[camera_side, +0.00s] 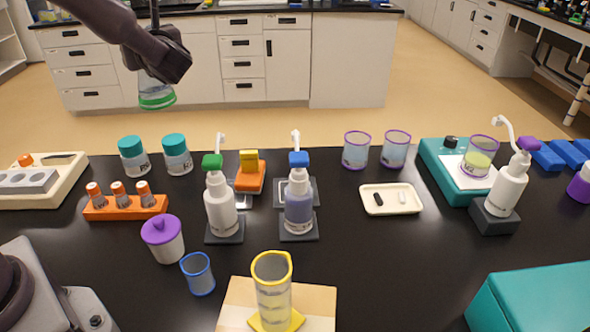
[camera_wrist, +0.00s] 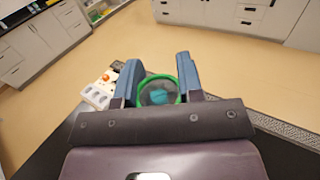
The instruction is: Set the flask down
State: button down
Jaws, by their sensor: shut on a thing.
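A clear flask with a green band (camera_side: 157,101) hangs in the air at the upper left of the side view, above the far edge of the black bench. The green is at its lower end. My gripper (camera_side: 155,72) is shut on its upper part. In the wrist view the flask's green ring (camera_wrist: 158,78) shows between the two blue-grey fingers of my gripper (camera_wrist: 154,65). Something teal shows inside the ring, and I cannot tell whether it is in the flask or beyond it. The flask touches no surface.
Two teal-lidded jars (camera_side: 133,158) stand at the back left of the bench (camera_side: 370,250), near an orange vial rack (camera_side: 126,207). Pump bottles (camera_side: 221,205) stand mid-bench. Clear cups (camera_side: 356,150), a cream tray (camera_side: 391,199) and a teal device (camera_side: 445,180) are further right. Bare bench lies front right of centre.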

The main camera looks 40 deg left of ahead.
jog(key=w+d+m+t+h, duration=0.2)
jog(key=w+d+m+t, duration=0.15)
jog(key=w+d, duration=0.45)
jog(key=w+d+m+t+h, duration=0.2)
jog(key=w+d+t, duration=0.2)
jog(key=d, duration=0.9)
jog(key=d+f+m+t+h, duration=0.1)
jog(key=d+m+t+h, duration=0.2)
jog(key=d, duration=1)
jog(key=d+f+m+t+h, duration=0.2)
jog(key=d+m+h, duration=0.15)
jog(key=d, duration=1.05)
notch_tip(320, 180, down, 23)
jog(key=n, duration=0.1)
jog(key=shift+s+a, duration=0.15)
jog(key=shift+a, duration=0.25)
jog(key=shift+f, duration=0.2)
